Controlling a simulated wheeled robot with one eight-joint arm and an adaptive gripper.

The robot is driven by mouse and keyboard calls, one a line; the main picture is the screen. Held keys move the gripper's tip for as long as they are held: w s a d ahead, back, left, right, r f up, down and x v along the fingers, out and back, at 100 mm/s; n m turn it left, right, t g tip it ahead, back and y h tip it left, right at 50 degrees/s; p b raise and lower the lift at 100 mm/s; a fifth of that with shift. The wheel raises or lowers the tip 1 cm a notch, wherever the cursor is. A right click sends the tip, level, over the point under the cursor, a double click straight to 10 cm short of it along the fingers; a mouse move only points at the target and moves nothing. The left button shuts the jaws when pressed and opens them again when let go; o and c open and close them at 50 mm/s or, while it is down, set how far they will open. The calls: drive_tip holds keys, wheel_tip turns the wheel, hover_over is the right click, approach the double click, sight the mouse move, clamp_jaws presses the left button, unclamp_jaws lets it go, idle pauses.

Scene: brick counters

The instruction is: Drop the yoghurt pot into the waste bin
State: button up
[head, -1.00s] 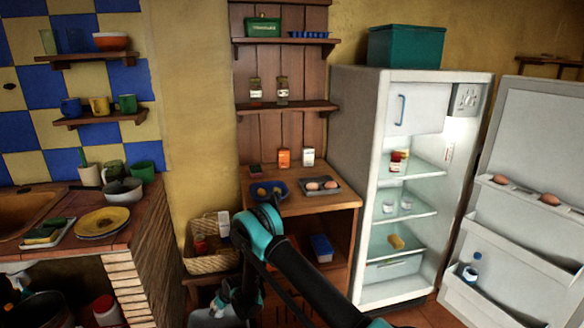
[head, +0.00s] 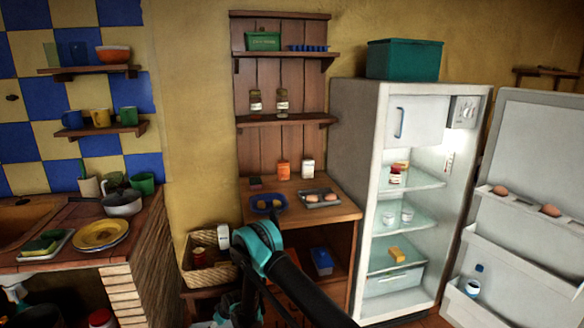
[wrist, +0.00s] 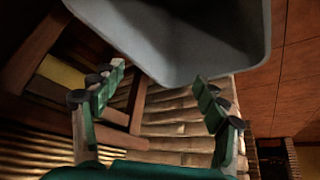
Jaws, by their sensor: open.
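My gripper (wrist: 158,76) is open in the wrist view, with its two green fingers spread and nothing visible between them. In the head view my arm reaches down in front of the wooden cabinet, and the gripper is mostly cut off at the bottom edge. I cannot tell whether either is the task's yoghurt pot.
The fridge (head: 350,190) stands open at the right, its door (head: 530,150) swung wide. A wicker basket (head: 208,272) sits left of my arm. The wooden cabinet (head: 335,213) holds a blue bowl (head: 268,203) and a tray. A brick counter (head: 150,240) is at left.

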wheel_tip(320, 180, up, 10)
idle(0.5)
